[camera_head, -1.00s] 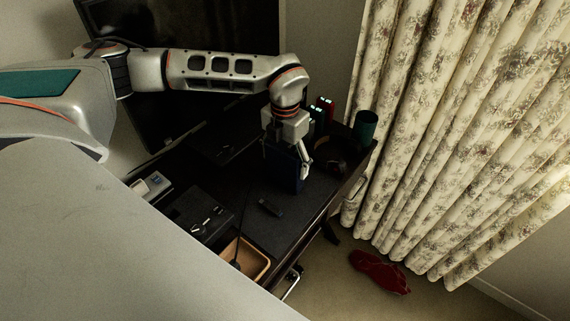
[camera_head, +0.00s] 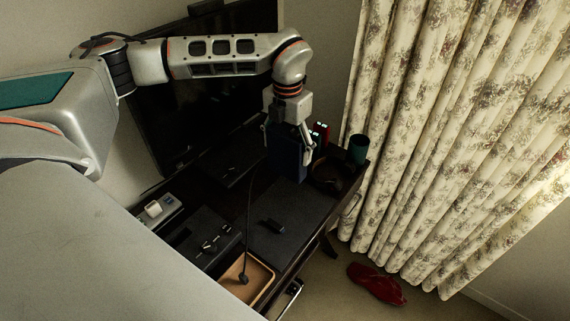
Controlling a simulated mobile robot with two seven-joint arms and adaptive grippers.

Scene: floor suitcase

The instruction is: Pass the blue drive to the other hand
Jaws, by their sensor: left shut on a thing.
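The blue drive (camera_head: 284,163) is a dark blue upright box in the middle of the view, over the far right part of the desk. My left gripper (camera_head: 290,146) points down from above and is shut on it, with one pale finger showing on its right side. The gripper hides the drive's upper part. The drive seems raised off the desk mat, but the dark background makes the gap hard to see. My right gripper is not in view.
A dark mat (camera_head: 290,215) carries a small black object (camera_head: 271,227). A wooden tray (camera_head: 262,277) lies at the near desk edge. A green cup (camera_head: 357,149), dark headphones (camera_head: 328,178) and red-topped items (camera_head: 320,130) stand close right. A monitor (camera_head: 200,110) stands behind; red shoes (camera_head: 376,284) lie on the floor.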

